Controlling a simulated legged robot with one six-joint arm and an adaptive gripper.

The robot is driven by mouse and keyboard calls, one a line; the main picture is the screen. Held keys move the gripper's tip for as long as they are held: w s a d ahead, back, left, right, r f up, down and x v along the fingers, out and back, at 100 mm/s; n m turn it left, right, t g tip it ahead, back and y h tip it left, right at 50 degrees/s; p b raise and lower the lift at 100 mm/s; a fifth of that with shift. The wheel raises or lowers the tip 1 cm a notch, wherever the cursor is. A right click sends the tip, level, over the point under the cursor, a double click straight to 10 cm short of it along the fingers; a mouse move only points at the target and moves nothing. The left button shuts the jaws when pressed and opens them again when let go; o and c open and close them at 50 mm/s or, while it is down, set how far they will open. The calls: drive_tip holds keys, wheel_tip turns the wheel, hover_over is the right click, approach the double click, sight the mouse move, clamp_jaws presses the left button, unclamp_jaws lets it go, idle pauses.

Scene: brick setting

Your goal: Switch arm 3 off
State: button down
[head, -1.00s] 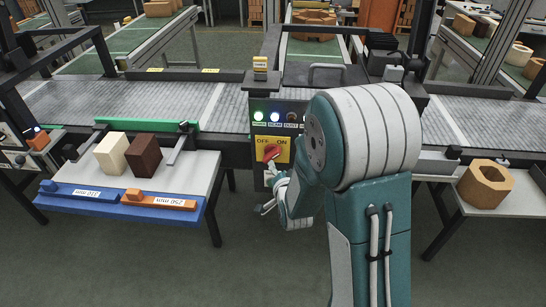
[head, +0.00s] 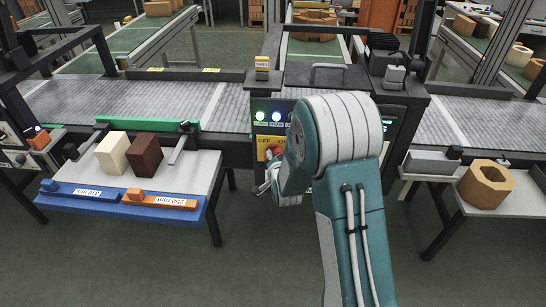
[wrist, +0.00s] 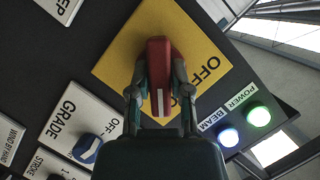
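The red rotary switch knob (wrist: 159,62) sits on a yellow plate (wrist: 118,62) with OFF lettering, on a dark control panel. A white mark shows on the knob's lower end in the wrist view. My gripper (wrist: 160,80) has one finger on each side of the knob; both fingertips appear to press against it. In the head view, the yellow plate (head: 264,141) shows OFF and part of ON, and my arm hides its right part. Only a bit of the red knob (head: 273,150) shows there. No "arm 3" label is readable.
The lit green POWER lamp (wrist: 258,116) and lit BEAM lamp (wrist: 228,137) are beside the plate. A blue GRADE knob (wrist: 87,147) is nearby. A shelf (head: 207,165) with two blocks stands left, and a side table (head: 520,200) with a hollow wooden block stands right.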

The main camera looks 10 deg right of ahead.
drive_tip(key=shift+n, duration=0.3)
drive_tip(key=shift+r+n+g+h, duration=0.1)
drive_tip(key=shift+n+g+h, duration=0.4)
drive_tip(key=shift+n+h, duration=0.5)
drive_tip(key=n, duration=0.1)
drive_tip(key=n+h, duration=0.1)
drive_tip(key=n, duration=0.1)
drive_tip(key=shift+w+a+n+g+h, duration=0.1)
drive_tip(key=shift+n+g+h, duration=0.2)
drive_tip(key=shift+g, duration=0.1)
drive_tip(key=n+h, duration=0.2)
drive_tip(key=n, duration=0.1)
drive_tip(key=shift+g, duration=0.3)
drive_tip(key=shift+w+a+n+h, duration=0.1)
drive_tip(key=shift+n+h, duration=0.9)
drive_tip(key=shift+n, duration=0.6)
drive_tip(key=c, duration=0.6)
unclamp_jaws()
drive_tip(key=shift+o, duration=0.2)
drive_tip(key=shift+a, duration=0.15)
